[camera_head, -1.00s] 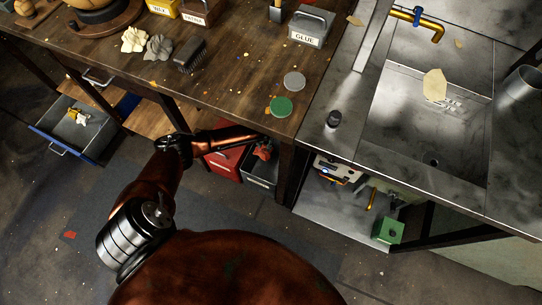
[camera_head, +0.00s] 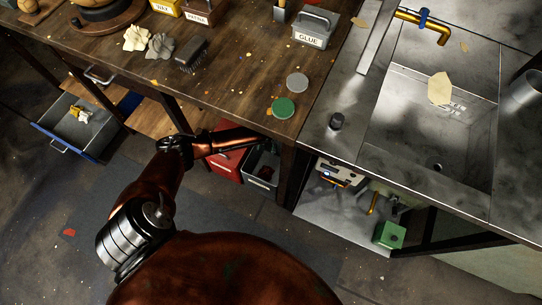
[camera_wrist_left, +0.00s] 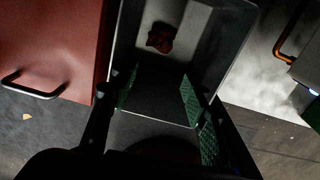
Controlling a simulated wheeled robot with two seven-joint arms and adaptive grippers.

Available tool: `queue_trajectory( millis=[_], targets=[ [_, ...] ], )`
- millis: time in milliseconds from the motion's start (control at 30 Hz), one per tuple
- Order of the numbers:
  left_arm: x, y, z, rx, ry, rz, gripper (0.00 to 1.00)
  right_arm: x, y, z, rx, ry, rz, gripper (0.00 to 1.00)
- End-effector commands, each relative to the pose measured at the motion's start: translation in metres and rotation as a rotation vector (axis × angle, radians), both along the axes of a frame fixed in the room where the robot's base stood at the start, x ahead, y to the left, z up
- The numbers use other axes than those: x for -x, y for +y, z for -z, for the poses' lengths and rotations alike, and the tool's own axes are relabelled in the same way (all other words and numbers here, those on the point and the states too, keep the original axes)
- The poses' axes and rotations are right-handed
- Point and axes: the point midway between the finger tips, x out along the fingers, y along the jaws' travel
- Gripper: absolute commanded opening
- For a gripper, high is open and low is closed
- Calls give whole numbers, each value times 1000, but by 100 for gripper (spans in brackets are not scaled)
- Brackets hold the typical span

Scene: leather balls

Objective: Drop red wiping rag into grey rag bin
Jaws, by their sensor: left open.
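The grey rag bin (camera_head: 251,181) stands on the floor under the wooden workbench, beside a red box. The red wiping rag (camera_wrist_left: 161,37) lies inside the bin, on its bottom, in the left wrist view. It shows as a small dark red shape in the head view (camera_head: 265,173). My left gripper (camera_wrist_left: 156,95) is open and empty over the near part of the bin, apart from the rag. In the head view, its tips are near the bin and hard to make out. My right gripper is not in view.
The red box (camera_head: 226,165) stands directly left of the bin; its handle shows in the wrist view. A bench leg (camera_head: 285,172) is close on the right. Beyond it, a low shelf holds a green box (camera_head: 389,235). An open drawer (camera_head: 75,130) is at the far left.

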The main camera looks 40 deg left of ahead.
Motion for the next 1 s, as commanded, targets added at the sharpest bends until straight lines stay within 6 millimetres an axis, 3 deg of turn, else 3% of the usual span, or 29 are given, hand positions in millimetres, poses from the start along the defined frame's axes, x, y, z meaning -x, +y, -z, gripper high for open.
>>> queue_trajectory(
  millis=[333,800,1000],
  targets=[
    [-1,0,-11,1,-2,1,42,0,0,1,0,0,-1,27],
    [-4,-1,-101,0,-3,2,42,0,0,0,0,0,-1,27],
    [-4,-1,-117,0,0,0,42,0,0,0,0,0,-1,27]
  ],
)
